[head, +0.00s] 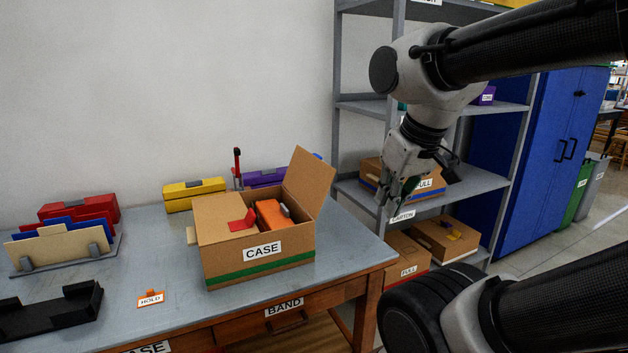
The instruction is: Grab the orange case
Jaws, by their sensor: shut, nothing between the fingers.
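The orange case (270,214) lies inside an open cardboard box labelled CASE (259,265) on the table. Its lower part is hidden by the box's front wall. A red item (243,221) shows to its left at the box opening. My gripper (388,205) is to the right of the box, past the table's right edge, in front of the grey shelf. It points downward, is shut, and holds nothing. It is well apart from the orange case.
The box's right flap (308,183) stands up between the case and my gripper. Yellow (195,194) and purple (263,178) cases lie behind the box. A divider rack (68,262) and black tray (50,310) are at the left. The grey shelf (470,186) holds cardboard boxes.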

